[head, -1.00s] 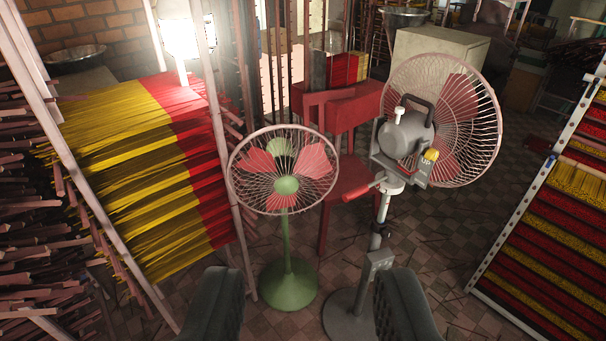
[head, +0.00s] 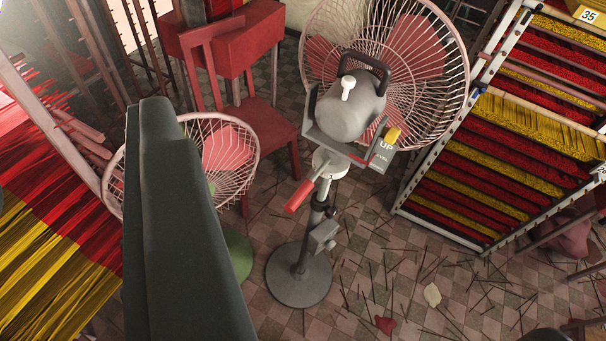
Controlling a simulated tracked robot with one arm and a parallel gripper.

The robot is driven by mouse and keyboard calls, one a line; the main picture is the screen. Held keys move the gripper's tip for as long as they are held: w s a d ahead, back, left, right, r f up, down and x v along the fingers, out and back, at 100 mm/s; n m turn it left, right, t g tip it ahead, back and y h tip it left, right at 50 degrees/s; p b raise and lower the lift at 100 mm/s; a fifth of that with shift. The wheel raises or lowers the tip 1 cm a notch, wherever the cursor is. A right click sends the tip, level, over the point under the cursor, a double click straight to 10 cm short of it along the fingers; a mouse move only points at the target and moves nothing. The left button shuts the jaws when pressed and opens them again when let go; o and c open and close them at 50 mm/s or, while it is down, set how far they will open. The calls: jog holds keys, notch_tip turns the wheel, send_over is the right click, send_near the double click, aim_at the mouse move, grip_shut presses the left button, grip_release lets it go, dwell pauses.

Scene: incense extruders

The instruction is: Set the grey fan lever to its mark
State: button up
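The grey fan (head: 350,105) stands upright right of centre, its round wire cage facing away from me. A lever with a red handle (head: 299,196) sticks out to the lower left below its motor. A yellow knob (head: 392,134) sits at the right of the bracket, by a plate lettered "UP" (head: 386,147); smaller lettering below it is hard to read. I cannot make out the mark. My gripper (head: 349,217) is open and empty. One dark finger looms large at left; a dark tip at the bottom right edge seems to be the other. Neither appears to touch the lever.
A smaller green fan (head: 232,150) stands behind my left finger, mostly hidden. A red chair (head: 268,125) stands behind it. The tiled floor (head: 400,255) at lower right has scattered sticks and leaves.

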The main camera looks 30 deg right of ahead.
jog(key=shift+w+a, duration=0.1)
jog(key=shift+a, duration=0.15)
jog(key=shift+o, duration=0.7)
jog(key=w+a+f+m+y, duration=0.25)
jog(key=w+f+m, duration=0.25)
jog(key=w+f, duration=0.6)
jog(key=m+g+h+p, duration=0.2)
jog(key=m+g+h, duration=0.1)
jog(key=m+h, duration=1)
send_near(297, 202)
jog(key=shift+m+y, duration=0.45)
jog(key=shift+m, duration=0.25)
jog(key=b+x, duration=0.1)
jog(key=x, duration=1)
jog(key=shift+w+d+f, duration=0.2)
jog(key=shift+d+f, duration=0.05)
jog(key=shift+d, duration=0.1)
